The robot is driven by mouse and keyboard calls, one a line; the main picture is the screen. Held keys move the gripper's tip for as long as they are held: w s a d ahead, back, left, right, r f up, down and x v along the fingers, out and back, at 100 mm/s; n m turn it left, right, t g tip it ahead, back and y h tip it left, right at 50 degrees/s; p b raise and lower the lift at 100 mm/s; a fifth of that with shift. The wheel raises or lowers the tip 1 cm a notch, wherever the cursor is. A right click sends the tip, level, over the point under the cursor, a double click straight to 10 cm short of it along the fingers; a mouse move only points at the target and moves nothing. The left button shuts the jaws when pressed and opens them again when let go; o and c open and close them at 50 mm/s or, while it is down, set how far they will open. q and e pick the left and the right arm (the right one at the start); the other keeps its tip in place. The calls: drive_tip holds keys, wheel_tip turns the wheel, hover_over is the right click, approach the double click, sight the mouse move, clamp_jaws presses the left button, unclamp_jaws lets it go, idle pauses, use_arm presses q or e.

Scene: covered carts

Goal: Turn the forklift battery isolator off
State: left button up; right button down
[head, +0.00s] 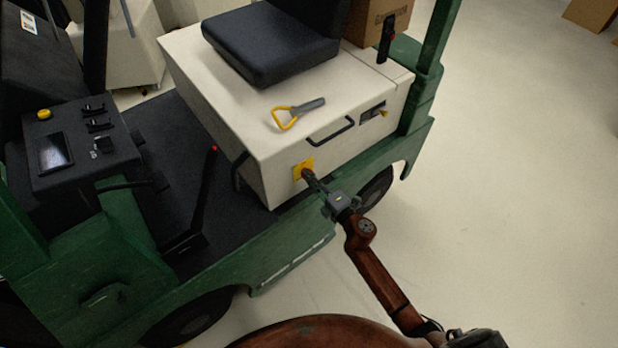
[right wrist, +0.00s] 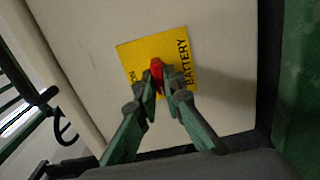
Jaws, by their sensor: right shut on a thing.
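The battery isolator is a red knob (right wrist: 157,72) on a yellow plate (right wrist: 135,57), which is lettered "BATTERY" and "ON" in the right wrist view. In the head view the yellow plate (head: 297,172) sits on the side of the forklift's cream seat box (head: 262,165). My right gripper (head: 308,174) reaches it from the lower right. In the right wrist view its fingers (right wrist: 160,88) are shut on the red knob and hide part of it. The knob's exact angle is hard to tell. My left gripper is not in view.
A black seat (head: 275,45) and a yellow-and-grey handled tool (head: 297,113) are on top of the box. A black handle (head: 330,132) is on its side. A control console (head: 80,140) stands left. The floor (head: 520,200) at right is clear.

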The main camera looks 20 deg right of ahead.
drive_tip(key=shift+f, duration=0.1)
idle(0.4)
drive_tip(key=c, duration=2)
unclamp_jaws()
drive_tip(key=shift+c, duration=0.2)
drive_tip(key=v, duration=1.2)
